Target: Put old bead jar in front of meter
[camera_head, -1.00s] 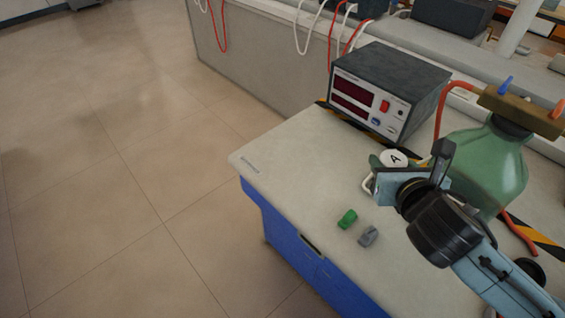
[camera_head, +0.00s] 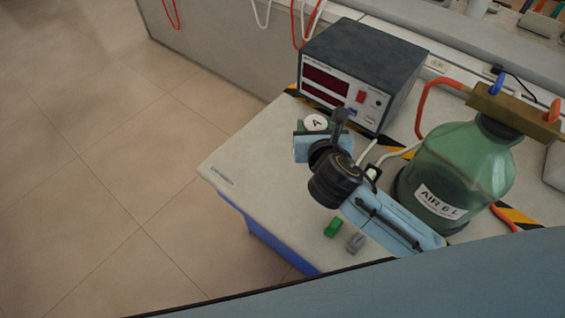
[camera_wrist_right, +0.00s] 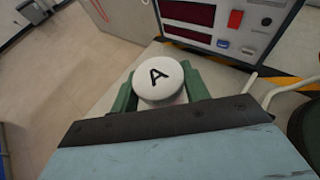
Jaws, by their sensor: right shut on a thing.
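The jar with a white lid marked A (camera_head: 316,122) is in my right gripper (camera_head: 314,129), just in front of the meter in the head view. In the right wrist view the lid (camera_wrist_right: 159,80) sits between two green finger pads, and my right gripper (camera_wrist_right: 160,95) is shut on the jar. The jar's lower body is mostly hidden, and I cannot tell whether its base touches the table. The meter (camera_head: 375,62) is a dark grey box with a white front and red displays; its front also shows in the wrist view (camera_wrist_right: 222,22). My left gripper is not in view.
A large green bottle (camera_head: 462,160) labelled AIR 6 L stands right of my right arm, with hoses around it. A green clip (camera_head: 332,227) and a grey clip (camera_head: 356,243) lie near the table's front edge. Bare tabletop (camera_head: 255,155) lies left of the gripper.

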